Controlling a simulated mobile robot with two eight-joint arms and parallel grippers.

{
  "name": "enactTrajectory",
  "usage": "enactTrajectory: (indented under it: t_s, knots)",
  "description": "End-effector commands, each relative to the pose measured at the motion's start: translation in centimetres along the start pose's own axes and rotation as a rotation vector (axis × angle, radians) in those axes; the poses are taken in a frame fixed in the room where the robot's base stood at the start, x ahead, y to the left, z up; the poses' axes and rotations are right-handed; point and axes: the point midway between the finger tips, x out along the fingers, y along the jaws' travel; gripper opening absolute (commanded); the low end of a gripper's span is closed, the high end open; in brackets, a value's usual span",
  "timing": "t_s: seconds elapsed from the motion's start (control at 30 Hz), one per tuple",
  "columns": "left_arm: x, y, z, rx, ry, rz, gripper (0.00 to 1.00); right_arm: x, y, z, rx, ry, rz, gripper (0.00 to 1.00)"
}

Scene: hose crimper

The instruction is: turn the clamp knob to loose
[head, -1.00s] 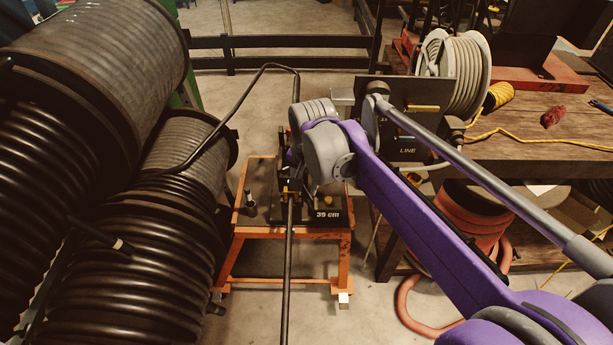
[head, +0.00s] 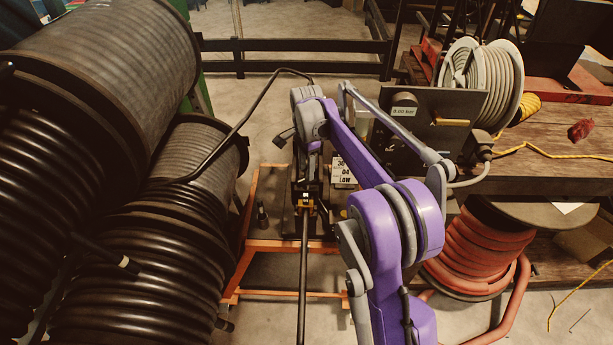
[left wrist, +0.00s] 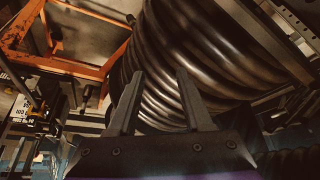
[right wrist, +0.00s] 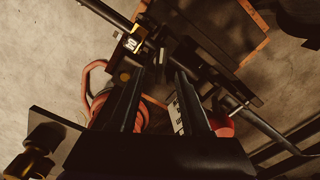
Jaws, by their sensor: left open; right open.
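The hose crimper (head: 306,190) stands on an orange-framed stand (head: 285,246), with a black hose (head: 303,285) running through its yellow-marked clamp. In the head view my purple right arm hides most of that gripper and part of the crimper. My left gripper (left wrist: 157,74) is open and empty, facing a ribbed black hose reel (left wrist: 165,100).
Large black hose reels (head: 95,75) fill the left side. A dark panel (head: 428,125) and wooden bench (head: 560,150) stand at the right, with a red hose coil (head: 470,252) below. A white sign (head: 343,172) shows behind my right arm. Bare floor shows around the stand.

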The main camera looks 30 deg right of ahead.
Motion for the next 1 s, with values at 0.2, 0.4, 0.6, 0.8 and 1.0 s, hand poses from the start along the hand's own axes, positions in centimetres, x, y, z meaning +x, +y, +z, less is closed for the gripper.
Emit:
enactTrajectory:
  t_s: [0.2, 0.4, 0.6, 0.8, 1.0]
  knots:
    - [0.1, 0.0, 0.1, 0.000, -0.001, 0.000, 0.50, 3.0, 0.0, 0.0, -0.001, 0.000, 0.000, 0.47]
    - [0.2, 0.0, 0.1, 0.000, -0.001, 0.000, 0.50, 3.7, 0.0, 0.0, -0.001, 0.000, 0.000, 0.47]
    - [0.2, 0.0, 0.1, 0.000, -0.001, 0.000, 0.50, 3.7, 0.0, 0.0, -0.001, 0.000, 0.000, 0.47]
    - [0.2, 0.0, 0.1, 0.000, -0.001, 0.000, 0.50, 3.7, 0.0, 0.0, -0.001, 0.000, 0.000, 0.12]
    - [0.2, 0.0, 0.1, 0.000, -0.001, 0.000, 0.50, 3.7, 0.0, 0.0, -0.001, 0.000, -0.001, 0.00]
